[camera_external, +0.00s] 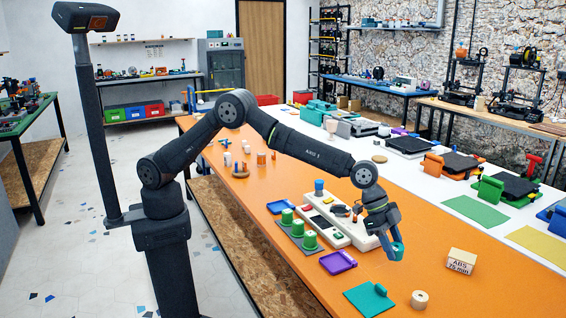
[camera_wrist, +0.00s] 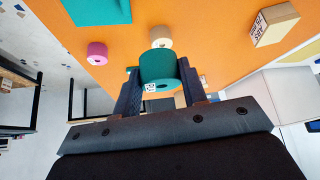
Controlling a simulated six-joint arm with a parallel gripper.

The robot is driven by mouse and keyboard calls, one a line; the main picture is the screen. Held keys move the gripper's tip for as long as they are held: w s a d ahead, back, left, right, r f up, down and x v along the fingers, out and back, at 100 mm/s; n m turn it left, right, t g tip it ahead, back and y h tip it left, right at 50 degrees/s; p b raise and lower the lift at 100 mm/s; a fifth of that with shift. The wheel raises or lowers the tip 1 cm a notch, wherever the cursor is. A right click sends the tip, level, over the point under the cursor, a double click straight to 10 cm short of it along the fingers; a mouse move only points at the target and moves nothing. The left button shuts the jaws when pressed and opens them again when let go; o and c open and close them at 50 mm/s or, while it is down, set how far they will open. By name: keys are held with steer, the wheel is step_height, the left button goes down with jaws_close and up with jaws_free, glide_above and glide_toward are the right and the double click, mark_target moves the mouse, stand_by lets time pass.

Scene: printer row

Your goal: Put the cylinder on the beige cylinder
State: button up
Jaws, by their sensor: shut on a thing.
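My gripper (camera_external: 393,244) is shut on a teal cylinder (camera_external: 397,254) and holds it over the orange table. In the wrist view, the teal cylinder (camera_wrist: 158,68) sits between the two fingers of my gripper (camera_wrist: 160,82), with a small label and a dark hole on its near face. The beige cylinder (camera_external: 419,300) stands on the table in front and to the right of my gripper, apart from it. In the wrist view the beige cylinder (camera_wrist: 160,35) shows just beyond the teal one, which partly overlaps it or nearly does.
A beige block marked ABS (camera_external: 461,261) stands right of the beige cylinder. A teal plate with an upright piece (camera_external: 370,300) lies to its left. A purple tray (camera_external: 338,262) and several green cylinders (camera_external: 309,240) are further left. A pink cylinder (camera_wrist: 97,52) shows in the wrist view.

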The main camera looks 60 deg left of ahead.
steer(key=s+d+r+n+t, duration=0.2)
steer(key=s+d+r+n, duration=0.1)
steer(key=s+d, duration=0.65)
glide_above(426, 297)
steer(key=s+a, duration=0.2)
steer(key=shift+y, duration=0.4)
steer(key=f, duration=0.7)
steer(key=shift+w+d, duration=0.15)
steer(key=shift+w, duration=0.05)
steer(key=shift+f, duration=2)
steer(key=shift+f, duration=0.2)
steer(key=o, duration=0.9)
steer(key=shift+o, duration=0.2)
steer(key=shift+r, duration=0.5)
steer(key=v, duration=1.1)
steer(key=shift+a+r, duration=0.2)
